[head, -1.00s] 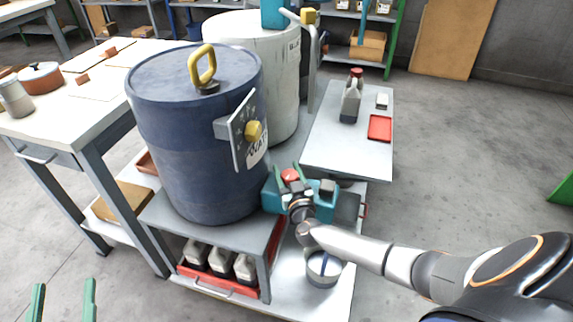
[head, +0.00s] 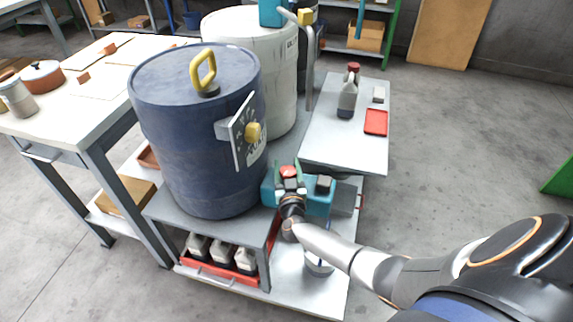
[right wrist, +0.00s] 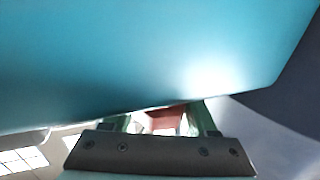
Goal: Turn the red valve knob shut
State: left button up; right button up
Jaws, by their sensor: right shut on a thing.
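The red valve knob (head: 289,172) sits on the teal box-shaped unit (head: 318,201), beside the lower right of the blue drum. My right gripper (head: 289,178) is at the knob, with its green fingers on either side of it, shut on it. In the right wrist view the teal surface fills the top, and a reddish patch of the knob (right wrist: 166,121) shows between the green fingers (right wrist: 165,122). Much of the knob is hidden by the gripper. My left gripper is out of view.
A grey side table (head: 330,150) holds a bottle (head: 348,92) and a red tray (head: 376,122). Open floor lies to the right.

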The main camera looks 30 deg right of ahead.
jog(key=shift+h, duration=0.3)
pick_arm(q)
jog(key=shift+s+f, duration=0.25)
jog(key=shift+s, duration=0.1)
pick_arm(e)
jog(key=shift+f+m+g+h, duration=0.1)
jog(key=shift+m+g+h, duration=0.2)
jog(key=shift+m, duration=0.1)
jog(key=shift+s+m+h, duration=0.1)
jog(key=shift+m+h, duration=0.2)
jog(key=shift+h, duration=0.1)
jog(key=shift+g, duration=0.4)
jog(key=shift+s+d+m+g+h, duration=0.1)
jog(key=shift+d+m+g+h, duration=0.1)
jog(key=shift+m+g+h, duration=0.65)
jog(key=shift+m+h, duration=0.25)
jog(key=shift+h, duration=0.2)
jog(key=shift+s+d+g, duration=0.1)
jog(key=shift+d+g, duration=0.05)
jog(key=shift+g, duration=0.2)
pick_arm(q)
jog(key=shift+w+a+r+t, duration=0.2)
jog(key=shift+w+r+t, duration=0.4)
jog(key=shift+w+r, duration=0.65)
pick_arm(e)
jog(key=shift+m+h, duration=0.3)
